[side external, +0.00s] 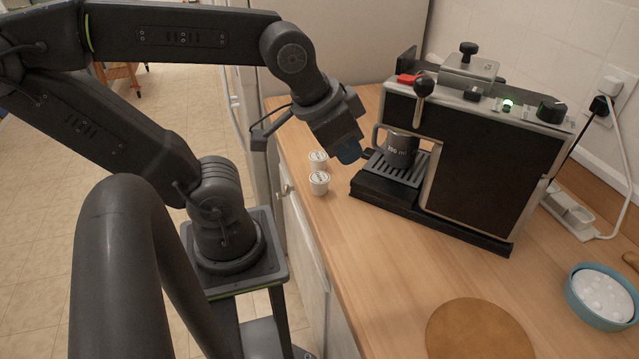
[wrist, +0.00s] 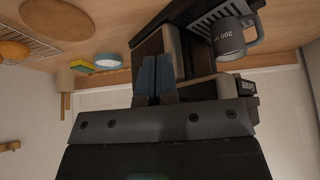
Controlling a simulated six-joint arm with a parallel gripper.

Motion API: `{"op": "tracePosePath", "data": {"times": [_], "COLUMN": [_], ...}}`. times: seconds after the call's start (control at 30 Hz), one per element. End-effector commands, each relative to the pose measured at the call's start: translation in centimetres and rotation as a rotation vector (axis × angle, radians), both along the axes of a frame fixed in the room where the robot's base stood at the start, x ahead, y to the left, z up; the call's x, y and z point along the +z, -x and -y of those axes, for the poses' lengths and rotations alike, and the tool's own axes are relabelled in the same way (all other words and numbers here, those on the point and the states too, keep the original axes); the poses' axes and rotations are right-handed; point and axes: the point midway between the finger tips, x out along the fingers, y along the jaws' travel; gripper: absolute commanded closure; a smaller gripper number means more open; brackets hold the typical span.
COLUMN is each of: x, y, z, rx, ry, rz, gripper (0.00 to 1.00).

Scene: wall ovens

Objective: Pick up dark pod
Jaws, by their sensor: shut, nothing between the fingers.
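Two small pods with pale lids, a far one (side external: 318,160) and a near one (side external: 319,182), stand on the counter at its left edge in the side view. Both look whitish; I cannot make out a dark pod. My gripper (side external: 350,153) is in the air to the right of the pods, in front of the coffee machine (side external: 490,150) and near its mug (side external: 397,150). Its blue fingers (wrist: 154,75) are together and empty in the wrist view. No pod shows in the wrist view.
The mug stands on the machine's drip tray (side external: 400,174); it also shows in the wrist view (wrist: 232,40). A round board (side external: 478,330) and a blue bowl (side external: 577,303) lie at the right. The counter (side external: 385,255) between is clear.

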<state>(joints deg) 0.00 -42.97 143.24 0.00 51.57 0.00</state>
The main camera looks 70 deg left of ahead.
Motion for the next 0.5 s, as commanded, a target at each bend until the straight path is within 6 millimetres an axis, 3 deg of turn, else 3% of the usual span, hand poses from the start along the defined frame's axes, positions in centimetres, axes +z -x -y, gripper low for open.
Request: {"op": "tracePosePath", "data": {"times": [0.27,0.5], "x": [0.0,0.0], "y": [0.0,0.0], "z": [0.0,0.0], "rx": [0.0,0.0], "ry": [0.0,0.0], "rz": [0.0,0.0], "gripper": [1.0,0.78]}}
